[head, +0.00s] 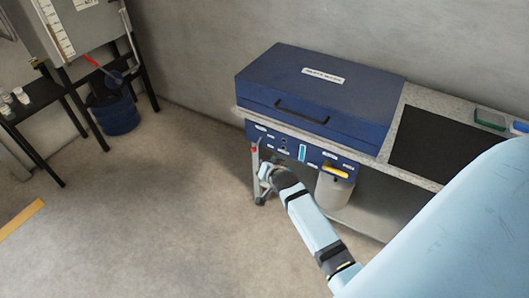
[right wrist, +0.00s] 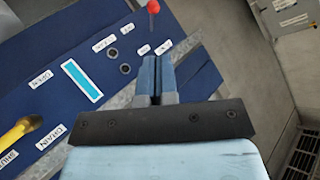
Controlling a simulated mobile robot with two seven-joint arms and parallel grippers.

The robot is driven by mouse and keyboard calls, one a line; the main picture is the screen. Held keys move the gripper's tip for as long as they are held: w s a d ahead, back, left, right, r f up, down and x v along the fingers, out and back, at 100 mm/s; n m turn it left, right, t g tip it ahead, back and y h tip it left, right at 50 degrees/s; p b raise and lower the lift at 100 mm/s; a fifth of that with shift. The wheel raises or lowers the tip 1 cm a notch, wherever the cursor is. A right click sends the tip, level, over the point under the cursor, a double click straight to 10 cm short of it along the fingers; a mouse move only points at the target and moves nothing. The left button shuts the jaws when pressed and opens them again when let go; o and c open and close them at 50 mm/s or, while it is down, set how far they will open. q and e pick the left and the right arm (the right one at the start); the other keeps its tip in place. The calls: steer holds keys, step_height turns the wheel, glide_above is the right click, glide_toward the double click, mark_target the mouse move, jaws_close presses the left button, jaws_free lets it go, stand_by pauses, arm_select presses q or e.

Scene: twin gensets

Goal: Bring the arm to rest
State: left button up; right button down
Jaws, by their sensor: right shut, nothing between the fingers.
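My right arm (head: 313,225) comes in from the lower right of the head view and reaches toward the front of a blue cabinet (head: 318,85). My right gripper (right wrist: 154,75) is shut and empty in the right wrist view, its fingers pressed together in front of the blue labelled panel (right wrist: 115,25). In the head view the gripper (head: 264,173) is small, just below the left part of that panel. Whether it touches anything there I cannot tell. My left gripper is not in view.
The panel carries a red-knobbed lever (right wrist: 153,7), a yellow handle (right wrist: 22,130) and a light-blue gauge strip (right wrist: 82,81). A grey cylinder (head: 333,190) hangs under the counter. A dark blue bucket (head: 116,115) stands at the left. The floor between is clear.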

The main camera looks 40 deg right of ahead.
stand_by(0.5)
steer(key=s+a+n+g+y, duration=0.1)
steer(key=s+a+n+y, duration=0.2)
steer(key=s+a+n, duration=0.55)
steer(key=s+a+n+y, duration=0.4)
steer(key=s+a, duration=0.8)
steer(key=s, duration=0.4)
step_height(320, 180, up, 11)
steer(key=p, duration=1.3)
steer(key=shift+d+h, duration=0.3)
steer(key=shift+d, duration=0.15)
steer(key=shift+s, duration=0.1)
